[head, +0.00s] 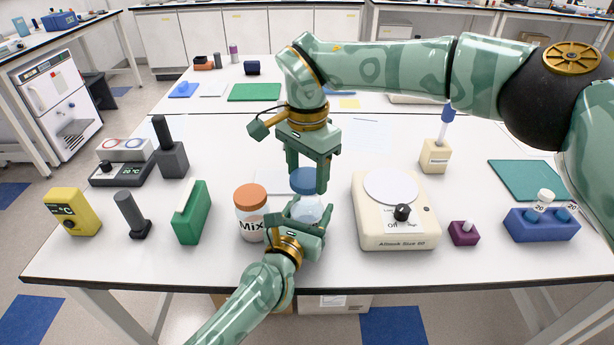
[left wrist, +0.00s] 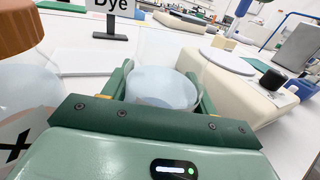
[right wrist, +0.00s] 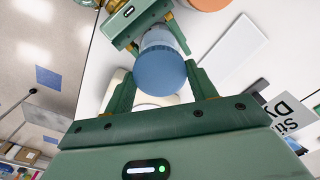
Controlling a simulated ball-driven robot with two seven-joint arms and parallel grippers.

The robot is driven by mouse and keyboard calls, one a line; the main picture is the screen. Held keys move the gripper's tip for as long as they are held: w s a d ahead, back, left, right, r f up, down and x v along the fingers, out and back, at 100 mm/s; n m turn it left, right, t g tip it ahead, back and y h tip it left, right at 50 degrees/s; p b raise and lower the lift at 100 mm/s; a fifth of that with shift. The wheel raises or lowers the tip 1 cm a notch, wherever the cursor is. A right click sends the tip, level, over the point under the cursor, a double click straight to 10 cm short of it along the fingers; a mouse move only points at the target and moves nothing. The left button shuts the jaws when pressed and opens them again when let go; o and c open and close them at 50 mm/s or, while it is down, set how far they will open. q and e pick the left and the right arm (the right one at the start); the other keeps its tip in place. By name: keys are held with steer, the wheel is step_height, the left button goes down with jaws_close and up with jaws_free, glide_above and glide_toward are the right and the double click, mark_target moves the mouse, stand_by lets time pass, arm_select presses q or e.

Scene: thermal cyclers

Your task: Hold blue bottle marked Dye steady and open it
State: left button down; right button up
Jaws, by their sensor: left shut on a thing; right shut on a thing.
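The Dye bottle's pale, translucent body (head: 307,213) stands at the middle front of the table. It also shows in the left wrist view (left wrist: 163,88). My left gripper (head: 310,208) is shut around the body from the front. The bottle's blue cap (head: 303,181) shows above the body and from above in the right wrist view (right wrist: 160,68). My right gripper (head: 307,178) points down from above, shut on the cap, with a finger on each side. The cap does not show in the left wrist view.
The Mix bottle (head: 250,212) with an orange cap stands close left of my left gripper. A cream stirrer plate (head: 395,232) stands close on the right. A Dye sign (left wrist: 113,8) stands behind. A green block (head: 190,213) stands farther left.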

step_height(320, 180, up, 2)
steer(key=shift+r, duration=0.2)
arm_select(q)
steer(key=shift+c, duration=1.8)
jaws_free()
